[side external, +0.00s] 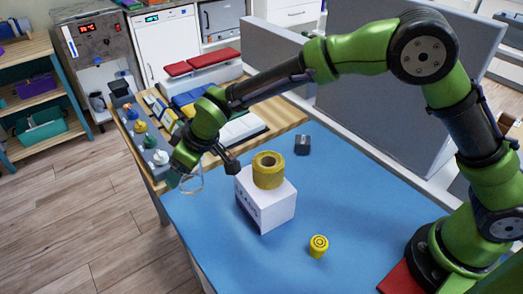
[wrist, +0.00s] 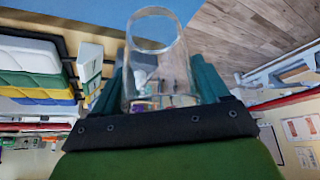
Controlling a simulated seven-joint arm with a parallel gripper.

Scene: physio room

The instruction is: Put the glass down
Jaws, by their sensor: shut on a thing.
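The glass (wrist: 158,60) is a clear, see-through tumbler. In the wrist view it stands out between the two teal fingers of my gripper (wrist: 160,85), which is shut on it. In the side external view the glass (side external: 191,181) is a faint outline at the end of my gripper (side external: 182,176). It is held in the air near the left edge of the blue table top (side external: 215,255). I cannot tell its exact height above the table.
A white box (side external: 265,205) with a yellow tape roll (side external: 268,170) on top stands right of my gripper. A yellow cylinder (side external: 318,246) and a small dark block (side external: 302,145) are on the blue top. The front blue area is clear.

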